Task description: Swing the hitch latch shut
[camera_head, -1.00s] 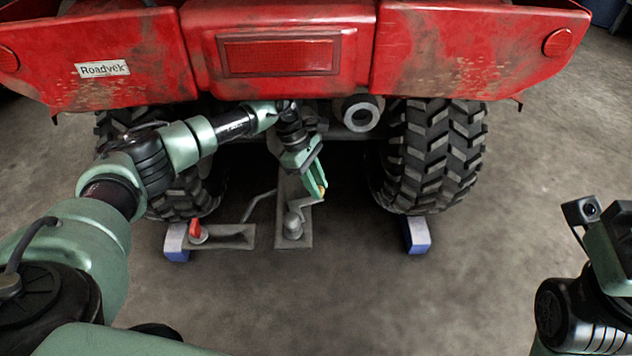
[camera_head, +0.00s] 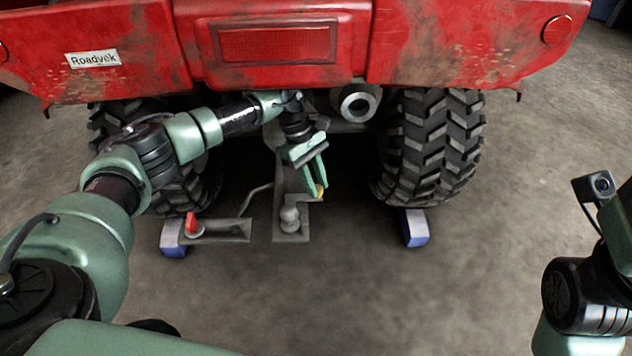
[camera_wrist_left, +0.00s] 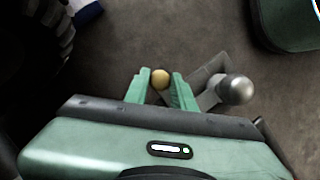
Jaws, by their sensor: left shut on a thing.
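The hitch is under the rear of the red quad, with a grey metal hitch plate (camera_head: 284,238) and a dull ball (camera_head: 289,219); the ball also shows in the left wrist view (camera_wrist_left: 236,89). A small brass knob (camera_wrist_left: 160,79), which seems to be the latch's grip, is beside the ball. My left gripper (camera_head: 317,187) reaches down from above and is shut on this knob, one green finger on each side. The rest of the latch is partly hidden by the fingers. My right gripper is out of view; only part of its arm shows at the right edge.
The red quad body (camera_head: 285,80) hangs close above my left arm. Knobbly tyres (camera_head: 430,150) flank the hitch. A red knob (camera_head: 191,223) on a grey plate (camera_head: 228,230) is to the left. Blue-white blocks (camera_head: 415,229) sit by the wheels. The floor in front is clear.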

